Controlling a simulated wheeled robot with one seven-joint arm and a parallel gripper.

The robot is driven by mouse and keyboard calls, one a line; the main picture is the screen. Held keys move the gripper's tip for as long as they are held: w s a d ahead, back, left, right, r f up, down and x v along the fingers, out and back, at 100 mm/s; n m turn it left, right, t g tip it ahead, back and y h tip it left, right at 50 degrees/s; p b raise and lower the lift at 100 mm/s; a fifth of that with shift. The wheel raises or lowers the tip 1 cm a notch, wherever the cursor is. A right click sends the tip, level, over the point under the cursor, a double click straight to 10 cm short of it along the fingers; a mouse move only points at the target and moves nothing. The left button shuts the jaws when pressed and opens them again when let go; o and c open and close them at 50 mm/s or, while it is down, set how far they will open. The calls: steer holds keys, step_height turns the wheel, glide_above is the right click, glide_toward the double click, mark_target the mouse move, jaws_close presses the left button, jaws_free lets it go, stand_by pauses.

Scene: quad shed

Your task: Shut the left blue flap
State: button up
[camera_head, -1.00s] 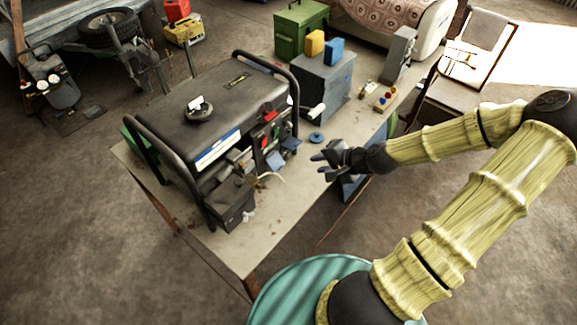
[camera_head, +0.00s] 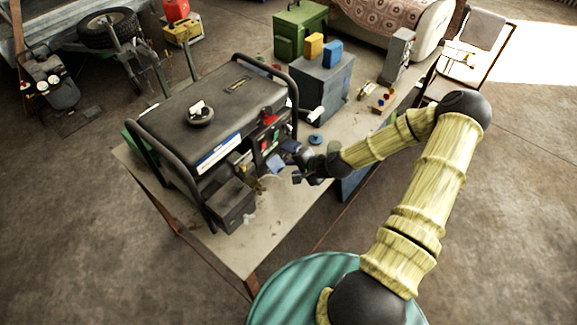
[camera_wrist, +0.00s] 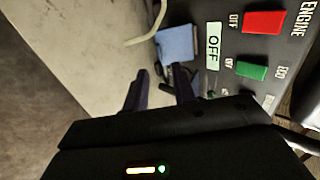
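The left blue flap (camera_head: 276,164) is on the front of the black generator (camera_head: 222,110) and stands out from the panel, tilted. A second blue flap (camera_head: 291,146) is to its right and also juts out. In the wrist view, the light-blue flap (camera_wrist: 175,43) that looks like the left one is just beyond the fingertips. My gripper (camera_head: 296,168) is in front of the panel, right of the left flap. Its two dark fingers (camera_wrist: 158,85) are apart with nothing seen held between them. I see no clear contact with the flap.
A red switch (camera_wrist: 264,21), a green switch (camera_wrist: 252,71) and an OFF label (camera_wrist: 213,46) are on the panel. A black box (camera_head: 232,203) juts out at the generator's lower front. A blue-grey box (camera_head: 322,88) stands behind on the workbench (camera_head: 222,248). The front bench surface is mostly clear.

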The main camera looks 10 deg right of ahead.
mark_target(282, 169)
steer(key=x, duration=0.4)
steer(key=shift+a+p, duration=0.35)
steer(key=shift+p, duration=0.05)
steer(key=shift+s, duration=0.1)
steer(key=shift+d, duration=0.1)
jaws_close()
